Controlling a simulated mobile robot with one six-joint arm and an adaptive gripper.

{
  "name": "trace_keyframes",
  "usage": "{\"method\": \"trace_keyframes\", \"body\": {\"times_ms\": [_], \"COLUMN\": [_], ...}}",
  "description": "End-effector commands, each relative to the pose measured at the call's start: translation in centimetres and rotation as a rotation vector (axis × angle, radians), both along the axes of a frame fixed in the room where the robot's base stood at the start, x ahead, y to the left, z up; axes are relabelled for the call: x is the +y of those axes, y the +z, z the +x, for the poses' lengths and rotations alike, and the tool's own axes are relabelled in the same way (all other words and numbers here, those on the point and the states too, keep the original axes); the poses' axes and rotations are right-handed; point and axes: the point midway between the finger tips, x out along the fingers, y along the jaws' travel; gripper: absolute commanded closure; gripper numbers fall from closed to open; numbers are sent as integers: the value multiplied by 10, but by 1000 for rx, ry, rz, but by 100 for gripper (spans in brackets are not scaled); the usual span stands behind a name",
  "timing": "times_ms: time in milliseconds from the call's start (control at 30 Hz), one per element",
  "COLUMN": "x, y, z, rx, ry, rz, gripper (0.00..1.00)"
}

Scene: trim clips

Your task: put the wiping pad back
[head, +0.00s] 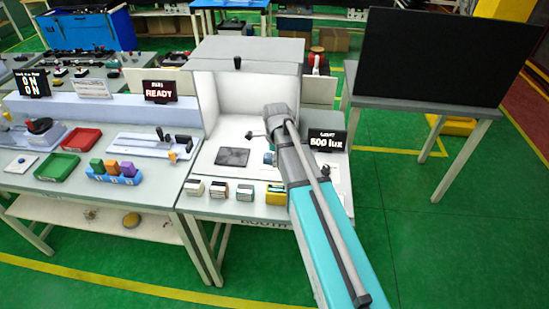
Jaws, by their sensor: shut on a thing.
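My arm reaches from the lower right up into the white inspection booth (221,95). Its grey wrist end (280,116) is over the booth's floor. My gripper is hidden behind the arm, so its fingers and anything between them do not show. A small teal piece (268,158) with a dark top shows just left of the arm; I cannot tell whether it is the wiping pad. A flat dark square (232,156) lies on the booth floor to the left of it. No wiping pad can be made out for certain.
Several small blocks (245,191) line the booth's front edge. A "500 lux" sign (327,141) stands to the right. The left bench holds a red tray (81,139), a green tray (57,166) and a blue rack (113,177). A large dark screen (440,55) stands on the right table.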

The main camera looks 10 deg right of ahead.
Motion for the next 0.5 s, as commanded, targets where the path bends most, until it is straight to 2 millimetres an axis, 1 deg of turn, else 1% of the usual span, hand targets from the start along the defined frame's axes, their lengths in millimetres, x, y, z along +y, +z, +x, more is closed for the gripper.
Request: {"method": "trace_keyframes", "body": {"times_ms": [33,100,400,500], "x": [1,1,1,0], "y": [2,2,1,-1], "z": [-4,-5,-4,0], "rx": [0,0,0,0], "ry": [-3,-6,-7,-7], "rz": [0,0,0,0], "gripper": [75,75,75,75]}}
